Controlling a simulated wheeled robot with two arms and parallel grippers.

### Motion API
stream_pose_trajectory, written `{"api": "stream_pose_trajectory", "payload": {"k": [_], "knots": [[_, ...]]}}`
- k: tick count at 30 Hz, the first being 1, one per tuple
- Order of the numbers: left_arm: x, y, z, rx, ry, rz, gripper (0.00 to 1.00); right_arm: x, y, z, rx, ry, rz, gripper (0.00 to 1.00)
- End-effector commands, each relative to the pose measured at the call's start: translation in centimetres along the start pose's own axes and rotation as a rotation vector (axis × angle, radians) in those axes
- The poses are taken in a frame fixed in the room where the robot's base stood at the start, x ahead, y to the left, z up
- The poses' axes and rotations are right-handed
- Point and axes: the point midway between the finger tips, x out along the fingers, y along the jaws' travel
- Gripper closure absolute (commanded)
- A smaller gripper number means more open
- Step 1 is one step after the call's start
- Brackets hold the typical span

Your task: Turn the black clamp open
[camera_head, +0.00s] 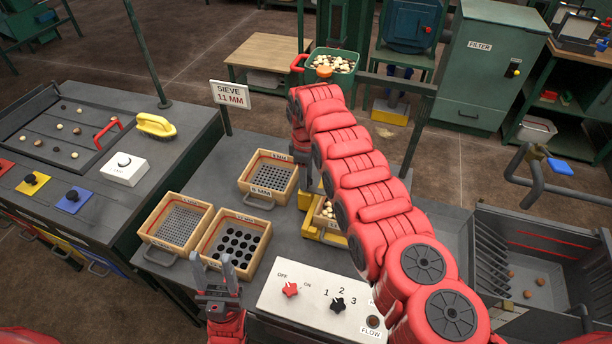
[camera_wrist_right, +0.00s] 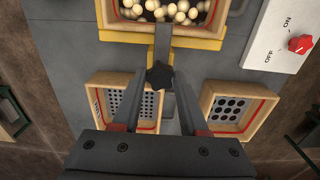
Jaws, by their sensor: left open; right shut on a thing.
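The black clamp (camera_wrist_right: 159,75) is a dark star-shaped knob in the right wrist view, at the near edge of a yellow frame (camera_wrist_right: 205,43) that holds a wooden box of pale balls. My right gripper (camera_wrist_right: 158,88) is shut on it, with one finger on each side of the knob. In the head view my red right arm hides the clamp and most of that gripper; part of the yellow frame (camera_head: 307,224) shows beside the arm. My left gripper (camera_head: 218,273) is open and empty, upright in front of the sieve trays.
Wooden sieve trays (camera_head: 268,155) stand on the grey table left of my right arm. A white panel (camera_head: 310,312) with red and black knobs is at the front. A "SIEVE 11 MM" sign (camera_head: 230,95) stands behind. A dark bin (camera_head: 540,250) is at right.

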Motion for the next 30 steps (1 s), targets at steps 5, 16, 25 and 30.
{"api": "stream_pose_trajectory", "payload": {"k": [5,16,25,30], "knots": [[-0.7,0.0,0.1,0.0,0.0,0.0,0.5,0.2,0.0,0.0,0.046,0.0,0.0,1.0],[-3.6,0.2,0.6,0.0,0.0,0.0,0.5,0.5,0.1,-0.1,0.317,0.002,0.001,1.0],[-6.4,0.3,1.1,0.0,0.0,0.0,0.5,0.3,0.1,-0.1,0.604,0.004,0.003,1.0],[-7.8,0.4,1.3,0.0,0.0,0.0,0.5,0.3,0.1,-0.1,0.766,0.003,0.002,1.0]]}}
